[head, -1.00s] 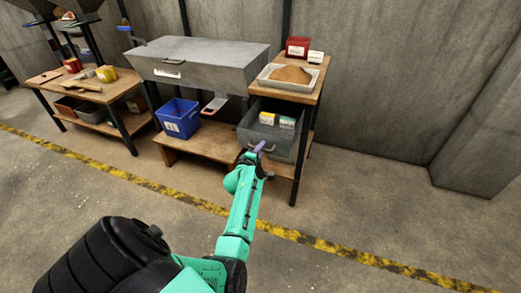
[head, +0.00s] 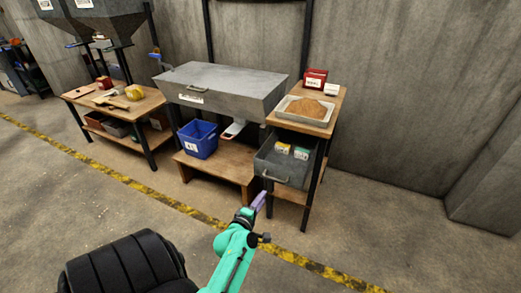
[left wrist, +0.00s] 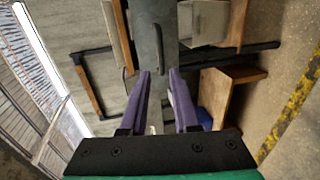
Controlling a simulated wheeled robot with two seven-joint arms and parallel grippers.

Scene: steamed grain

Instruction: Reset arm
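My left arm is green and comes up from the bottom of the head view. My left gripper (head: 259,201) has purple fingers and stands in front of the pulled-out grey drawer (head: 271,168), a little below its handle in the picture and apart from it. In the left wrist view the two fingers of the gripper (left wrist: 159,72) stand apart with nothing held between them. The drawer's front and dark handle (left wrist: 159,46) show beyond the fingertips. My right gripper is in neither current view.
The drawer holds small white, yellow and green boxes (head: 301,153). Above it a wooden stand (head: 328,118) bears a tray of brown grain (head: 305,109) and a red box (head: 315,78). A blue bin (head: 198,139) stands left on a low shelf. Open floor lies in front, with a yellow-black line (head: 150,188).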

